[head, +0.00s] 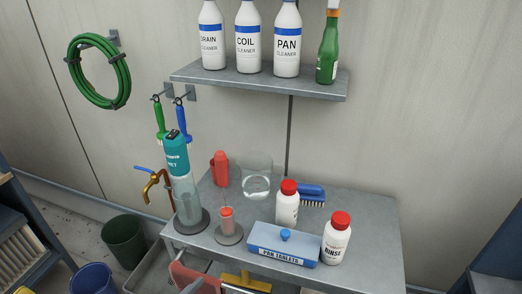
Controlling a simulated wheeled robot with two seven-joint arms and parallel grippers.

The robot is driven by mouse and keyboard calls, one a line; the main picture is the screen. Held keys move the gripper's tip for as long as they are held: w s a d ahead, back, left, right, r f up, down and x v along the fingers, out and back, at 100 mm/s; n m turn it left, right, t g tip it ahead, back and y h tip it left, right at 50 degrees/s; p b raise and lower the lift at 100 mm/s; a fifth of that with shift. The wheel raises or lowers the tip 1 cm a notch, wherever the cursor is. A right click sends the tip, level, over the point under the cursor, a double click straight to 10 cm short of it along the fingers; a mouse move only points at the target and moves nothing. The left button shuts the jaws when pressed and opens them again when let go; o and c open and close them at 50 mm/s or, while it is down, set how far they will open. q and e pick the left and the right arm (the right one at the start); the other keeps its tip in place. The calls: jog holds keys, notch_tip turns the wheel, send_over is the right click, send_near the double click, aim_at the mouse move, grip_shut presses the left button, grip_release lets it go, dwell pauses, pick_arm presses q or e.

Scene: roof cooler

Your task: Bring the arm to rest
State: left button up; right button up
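Neither of my arms nor grippers shows in the head view. The grey metal bench (375,215) stands in the middle with bottles and tools on it, and nothing of mine is over it. A blue box (283,245) labelled PAN TABLETS, with a blue knob on its lid, sits at the bench front. A white red-capped bottle (336,242) labelled RINSE is just right of it, and another white red-capped bottle (287,205) is behind it. A teal-topped clear cylinder (184,185) stands upright on a dark round base at the left.
A clear beaker (255,178), red bottle (219,170), small red-topped holder (228,222) and blue brush (312,194) share the bench. The wall shelf (265,80) holds cleaner bottles and a green bottle (328,48). Buckets (124,242) stand lower left. A hose (98,70) hangs on the wall.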

pick_arm(q)
jog(key=s+a+f+n+g+y, duration=0.1)
jog(key=s+a+f+g+y, duration=0.3)
jog(key=s, duration=0.6)
jog(key=s+a+f+n+g+y, duration=0.1)
jog(key=s+a+f+g, duration=0.5)
jog(key=s, duration=0.4)
notch_tip(320, 180, down, 28)
jog(key=s, duration=0.1)
jog(key=s+a+f, duration=0.1)
jog(key=s+f, duration=0.8)
jog(key=s+a+f+g+b, duration=0.1)
jog(key=s+a+f, duration=0.1)
jog(key=s+f, duration=0.7)
jog(key=shift+s+a+f+b, duration=0.15)
jog(key=shift+a+f+b, duration=0.15)
jog(key=shift+f, duration=0.2)
pick_arm(e)
jog(key=shift+d+f, duration=0.3)
jog(key=shift+f, duration=0.45)
